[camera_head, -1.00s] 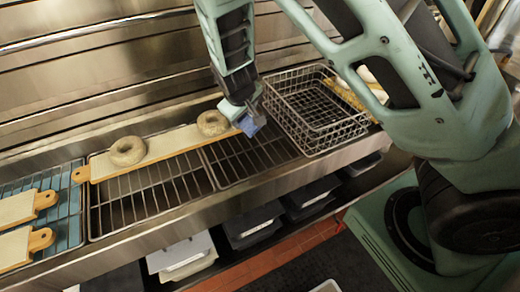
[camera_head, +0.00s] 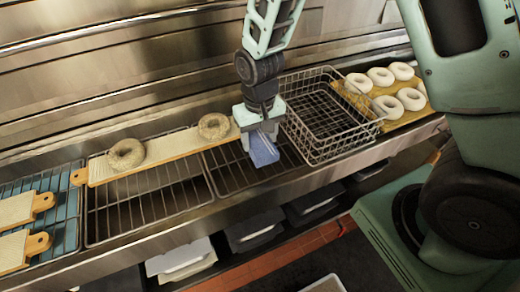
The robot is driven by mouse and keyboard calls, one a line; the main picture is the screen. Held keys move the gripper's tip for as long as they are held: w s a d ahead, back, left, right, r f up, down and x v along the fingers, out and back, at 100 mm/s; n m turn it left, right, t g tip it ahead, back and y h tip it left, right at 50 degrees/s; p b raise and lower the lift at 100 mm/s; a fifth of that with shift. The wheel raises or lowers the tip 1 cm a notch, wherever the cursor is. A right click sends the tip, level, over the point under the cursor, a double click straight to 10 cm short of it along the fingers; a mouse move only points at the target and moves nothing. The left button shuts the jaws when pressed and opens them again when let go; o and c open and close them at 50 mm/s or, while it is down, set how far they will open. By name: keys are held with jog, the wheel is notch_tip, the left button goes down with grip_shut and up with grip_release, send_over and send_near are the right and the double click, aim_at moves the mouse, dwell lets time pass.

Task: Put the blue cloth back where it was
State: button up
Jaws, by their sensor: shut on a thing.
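My gripper (camera_head: 261,126) is shut on the blue cloth (camera_head: 264,150), a small folded piece that hangs below its fingers. The cloth is over the wire rack (camera_head: 226,168), just right of the long pale board's right end and left of the wire basket. I cannot tell whether the cloth touches the rack.
A long board (camera_head: 175,145) holds two bagels (camera_head: 126,153). The empty wire basket (camera_head: 330,118) stands close on the right. A tray (camera_head: 396,112) with several pale bagels lies beyond it. Small handled boards (camera_head: 22,208) lie at the left on a blue surface.

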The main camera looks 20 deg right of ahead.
aim_at(260, 150)
jog(key=shift+f+p, duration=0.5)
jog(key=shift+f, duration=2.2)
jog(key=o, duration=1)
jog(key=shift+r, duration=0.15)
notch_tip(260, 150, up, 12)
jog(key=shift+f+b, duration=0.25)
jog(key=shift+b, duration=1)
jog(key=s+a+r+n, duration=0.3)
jog(key=s+n, duration=0.1)
jog(key=s, duration=0.6)
jog(key=s+a+r+n, duration=0.3)
jog(key=s+r, duration=0.1)
jog(key=s, duration=0.6)
jog(key=shift+a+r+n+y+b, duration=0.15)
jog(key=shift+n+y+b, duration=0.15)
jog(key=shift+n, duration=0.1)
